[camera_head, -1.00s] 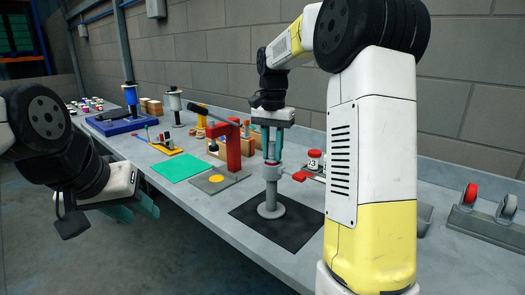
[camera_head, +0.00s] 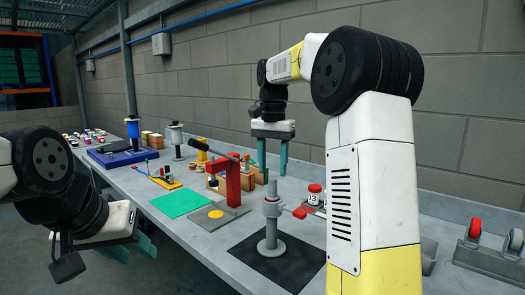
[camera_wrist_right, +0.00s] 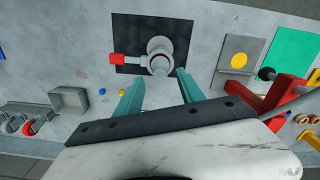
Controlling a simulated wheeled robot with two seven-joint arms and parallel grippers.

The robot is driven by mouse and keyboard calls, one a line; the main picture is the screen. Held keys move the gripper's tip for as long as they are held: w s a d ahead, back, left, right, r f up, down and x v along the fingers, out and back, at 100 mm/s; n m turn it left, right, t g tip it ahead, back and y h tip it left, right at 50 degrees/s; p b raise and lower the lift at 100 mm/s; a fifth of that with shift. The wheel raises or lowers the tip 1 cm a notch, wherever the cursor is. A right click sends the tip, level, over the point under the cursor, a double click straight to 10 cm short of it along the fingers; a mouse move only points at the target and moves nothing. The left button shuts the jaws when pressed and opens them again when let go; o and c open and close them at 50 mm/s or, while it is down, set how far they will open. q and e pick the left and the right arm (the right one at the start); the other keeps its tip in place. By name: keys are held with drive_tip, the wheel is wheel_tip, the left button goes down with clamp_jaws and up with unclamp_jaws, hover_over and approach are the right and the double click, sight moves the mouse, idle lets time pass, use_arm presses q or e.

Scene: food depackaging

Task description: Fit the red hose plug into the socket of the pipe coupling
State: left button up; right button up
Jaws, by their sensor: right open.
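The grey pipe coupling (camera_head: 271,226) stands upright on a black mat (camera_head: 305,254), with a red-ended handle (camera_head: 300,213) on its right side. In the right wrist view the coupling's round top (camera_wrist_right: 160,58) shows a thin reddish ring. I cannot tell whether this ring belongs to the red hose plug, and no separate plug is clear. My right gripper (camera_head: 272,166) is open and empty, above the coupling and apart from it. Its teal fingers also show in the right wrist view (camera_wrist_right: 158,92). My left gripper (camera_head: 133,250) is open and empty, off the bench's front edge.
A red stand with a black lever (camera_head: 233,180) is left of the coupling. A red-lidded jar (camera_head: 315,194) is behind it to the right. A green mat (camera_head: 178,202) lies further left. A grey rack with wheels (camera_head: 490,255) is at the far right.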

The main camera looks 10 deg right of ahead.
wheel_tip(320, 180, up, 5)
drive_tip(key=shift+r, duration=0.1)
drive_tip(key=shift+s+r, duration=0.15)
drive_tip(key=shift+s, duration=0.1)
drive_tip(key=s+a+f+n+t+y, duration=0.1)
drive_tip(key=s+f+n+t, duration=0.2)
drive_tip(key=s, duration=0.9)
drive_tip(key=s+a+f+n+t+y, duration=0.1)
drive_tip(key=s+f+n+t, duration=0.2)
drive_tip(key=s+f, duration=0.5)
drive_tip(key=s+n, duration=0.1)
drive_tip(key=s, duration=0.2)
drive_tip(key=shift+s+f, duration=0.3)
drive_tip(key=shift+s, duration=0.1)
